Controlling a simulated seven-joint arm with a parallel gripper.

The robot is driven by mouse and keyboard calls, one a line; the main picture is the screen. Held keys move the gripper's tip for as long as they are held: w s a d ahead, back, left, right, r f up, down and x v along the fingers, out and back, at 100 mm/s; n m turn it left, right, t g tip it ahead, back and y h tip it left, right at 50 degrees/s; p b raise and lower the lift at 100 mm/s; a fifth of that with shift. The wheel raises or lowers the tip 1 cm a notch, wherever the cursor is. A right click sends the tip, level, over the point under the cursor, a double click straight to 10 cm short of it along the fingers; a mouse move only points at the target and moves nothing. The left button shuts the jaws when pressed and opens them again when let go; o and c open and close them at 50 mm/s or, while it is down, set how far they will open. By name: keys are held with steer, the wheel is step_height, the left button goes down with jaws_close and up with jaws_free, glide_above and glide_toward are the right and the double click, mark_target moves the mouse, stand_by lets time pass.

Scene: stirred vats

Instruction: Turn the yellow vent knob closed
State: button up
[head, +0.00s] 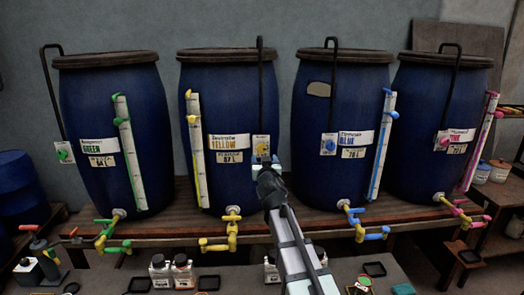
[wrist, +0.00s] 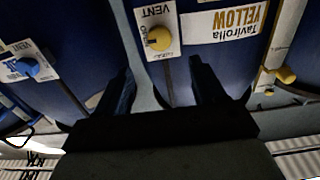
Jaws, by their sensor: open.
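The yellow vent knob (wrist: 159,38) is round and sits on a white VENT plate (wrist: 152,15), seen upside down in the wrist view. In the head view the knob (head: 262,149) is on the right front of the blue vat labelled YELLOW (head: 228,105), at the foot of a black pipe. My gripper (wrist: 160,78) is open and empty. Its two dark fingers stand apart, and the knob lies beyond their tips, roughly centred between them. In the head view my gripper (head: 265,163) is just below the knob. Contact with the knob does not show.
The blue-knobbed vent plate (head: 328,144) is on the vat to the right. A yellow sight tube (head: 197,150) and a yellow tap (head: 232,216) are on the same vat. Bottles (head: 182,270) stand on the lower bench. The space before the vat front looks free.

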mark_target(262, 148)
steer(key=w, duration=1)
steer(key=shift+w, duration=0.35)
steer(key=shift+c, duration=0.2)
steer(key=c, duration=1)
